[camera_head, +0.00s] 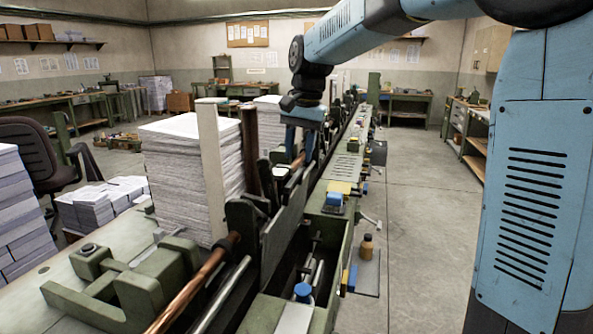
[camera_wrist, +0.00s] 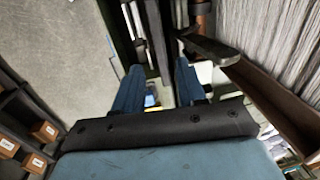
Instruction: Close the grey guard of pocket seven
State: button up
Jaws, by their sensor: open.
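My gripper (camera_head: 299,152) hangs pointing down over the long green gathering machine (camera_head: 345,168), beyond the near paper stack. In the wrist view my gripper (camera_wrist: 160,84) is open, with two blue fingers apart and nothing held between them. A flat dark grey plate (camera_wrist: 212,48), possibly a guard, lies close to the right finger's tip; I cannot tell whether they touch. In the head view a dark grey upright plate (camera_head: 284,232) stands along the near pockets. No pocket number is readable, so I cannot tell which is pocket seven's guard.
A copper-coloured rod (camera_head: 195,283) runs along the near side. A brown bottle (camera_head: 367,247) stands at the right. The floor (camera_head: 425,190) there is clear.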

aim_at(296, 176)
jog(key=shift+w+a+f, duration=0.1)
jog(key=shift+a+f, duration=0.1)
jog(key=shift+f, duration=1.2)
jog(key=shift+a+f, duration=0.15)
jog(key=shift+f, duration=1.25)
jog(key=shift+c, duration=0.4)
grip_shut()
jog(key=shift+d, duration=0.15)
